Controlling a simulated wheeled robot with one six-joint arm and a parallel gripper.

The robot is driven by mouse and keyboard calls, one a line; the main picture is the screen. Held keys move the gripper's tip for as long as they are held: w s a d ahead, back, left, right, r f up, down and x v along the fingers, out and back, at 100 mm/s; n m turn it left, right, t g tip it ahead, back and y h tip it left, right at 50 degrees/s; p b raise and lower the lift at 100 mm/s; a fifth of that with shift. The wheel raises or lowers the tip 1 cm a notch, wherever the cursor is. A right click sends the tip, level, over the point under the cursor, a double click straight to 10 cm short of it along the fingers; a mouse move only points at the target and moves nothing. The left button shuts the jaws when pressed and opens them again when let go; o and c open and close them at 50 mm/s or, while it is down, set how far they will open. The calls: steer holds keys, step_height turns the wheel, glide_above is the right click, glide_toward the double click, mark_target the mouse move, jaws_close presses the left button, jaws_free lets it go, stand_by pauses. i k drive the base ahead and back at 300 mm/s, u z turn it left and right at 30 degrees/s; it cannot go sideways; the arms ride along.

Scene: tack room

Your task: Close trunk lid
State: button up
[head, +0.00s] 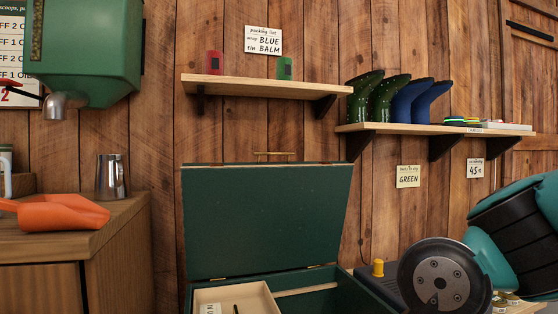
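The green trunk (357,294) stands low in the middle of the head view, its front cut off by the bottom edge. Its lid (268,220) is open and stands nearly upright, its inner face toward me, in front of the plank wall. A brass-coloured handle (272,154) shows above the lid's top edge. Inside the trunk is a pale wooden tray (262,296) with a small label and a thin dark item. My gripper is not in view; only parts of my arm show at the lower right.
A wooden cabinet (119,245) stands left of the trunk, bearing an orange scoop (62,212) and a metal jug (111,177). A green dispenser (90,50) hangs above. A shelf (262,88) with two tins is above the lid. Boots (375,98) stand on a right shelf (445,130).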

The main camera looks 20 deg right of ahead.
mark_target(239, 218)
steer(key=z, duration=0.4)
steer(key=i, duration=1.1)
steer(key=u, duration=0.45)
